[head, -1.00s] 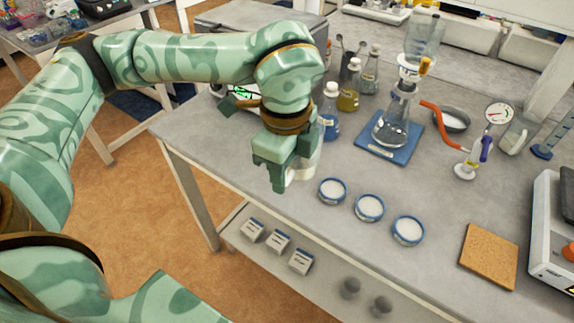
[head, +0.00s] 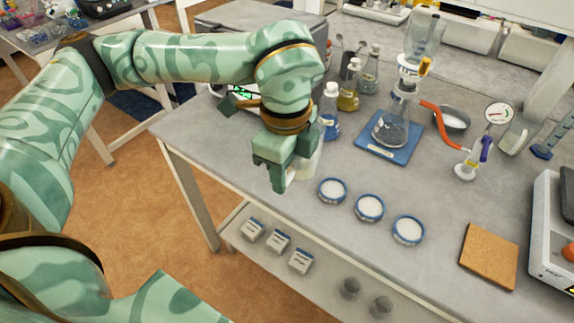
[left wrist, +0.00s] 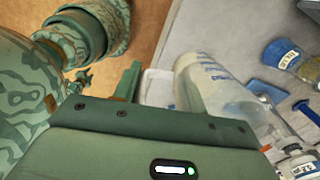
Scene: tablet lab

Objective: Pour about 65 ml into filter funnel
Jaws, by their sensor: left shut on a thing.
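My left gripper (head: 280,165) is shut on a clear beaker (head: 308,166) at the bench's front left edge. The gripper hides much of the beaker in the head view. The filter funnel (head: 425,38) is a clear cup clamped by an orange clip on top of a glass flask (head: 391,128). The flask stands upright on a blue mat (head: 401,153), right of and behind my gripper. My right gripper is not in view.
An orange hose (head: 440,122) runs from the flask to a valve stand (head: 467,165). Blue-rimmed dishes (head: 369,208) and a cork mat (head: 489,256) lie along the front.

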